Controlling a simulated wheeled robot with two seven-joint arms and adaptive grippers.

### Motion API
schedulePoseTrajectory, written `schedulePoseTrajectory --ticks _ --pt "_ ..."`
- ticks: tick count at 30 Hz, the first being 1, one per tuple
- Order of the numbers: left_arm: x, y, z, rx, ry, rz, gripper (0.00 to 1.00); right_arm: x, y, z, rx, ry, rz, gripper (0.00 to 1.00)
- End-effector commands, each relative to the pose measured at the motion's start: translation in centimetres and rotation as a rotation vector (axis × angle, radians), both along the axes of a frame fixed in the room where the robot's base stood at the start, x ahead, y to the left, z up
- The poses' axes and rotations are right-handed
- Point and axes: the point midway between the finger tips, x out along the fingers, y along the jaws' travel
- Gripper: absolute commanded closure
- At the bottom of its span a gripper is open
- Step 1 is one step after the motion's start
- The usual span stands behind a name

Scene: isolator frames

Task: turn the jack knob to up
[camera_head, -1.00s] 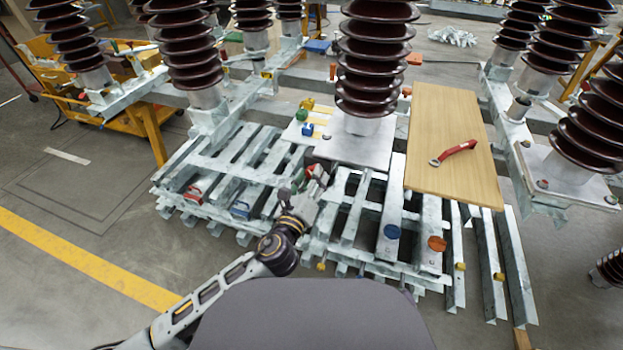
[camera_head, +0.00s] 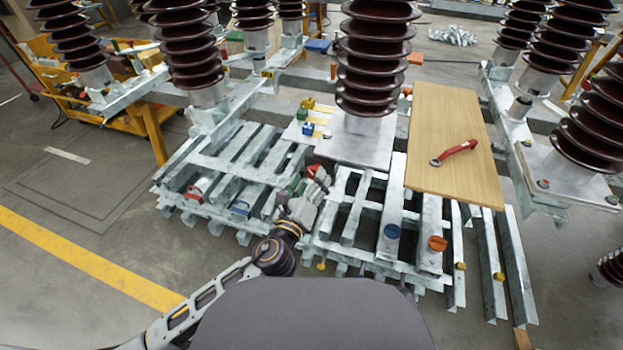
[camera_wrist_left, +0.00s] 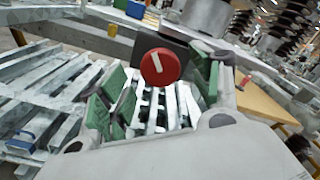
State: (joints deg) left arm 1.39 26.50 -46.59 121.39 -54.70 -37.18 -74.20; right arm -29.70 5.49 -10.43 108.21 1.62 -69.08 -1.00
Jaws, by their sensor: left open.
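The jack knob is a round red knob (camera_wrist_left: 163,68) with a white bar, on a dark mount ahead of my left gripper in the left wrist view. The bar stands nearly upright in that picture, its top leaning slightly left. In the head view the red knob (camera_head: 316,171) shows small, just beyond my left gripper (camera_head: 305,185). My left gripper is open, and its green-padded fingers show either side of the knob in the left wrist view (camera_wrist_left: 160,92). I cannot tell whether they touch it. My right gripper is not in view.
Galvanised steel frames (camera_head: 345,225) lie under and around the gripper. A brown ribbed insulator (camera_head: 372,60) stands just behind. A wooden board (camera_head: 450,120) with a red-handled tool (camera_head: 455,152) lies to the right. Blue (camera_head: 392,231) and orange (camera_head: 437,243) knobs are nearer right.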

Motion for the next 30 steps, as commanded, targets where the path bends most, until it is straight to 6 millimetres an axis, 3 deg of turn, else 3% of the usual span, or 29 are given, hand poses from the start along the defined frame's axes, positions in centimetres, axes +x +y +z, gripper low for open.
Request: schedulePoseTrajectory --ticks 18,30 --pt "-5.2 1.7 -0.1 0.000 0.001 0.000 0.36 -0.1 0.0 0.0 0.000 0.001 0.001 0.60" --pt "-5.9 1.9 0.0 0.000 0.000 0.000 0.36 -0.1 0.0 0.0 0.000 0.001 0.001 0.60"
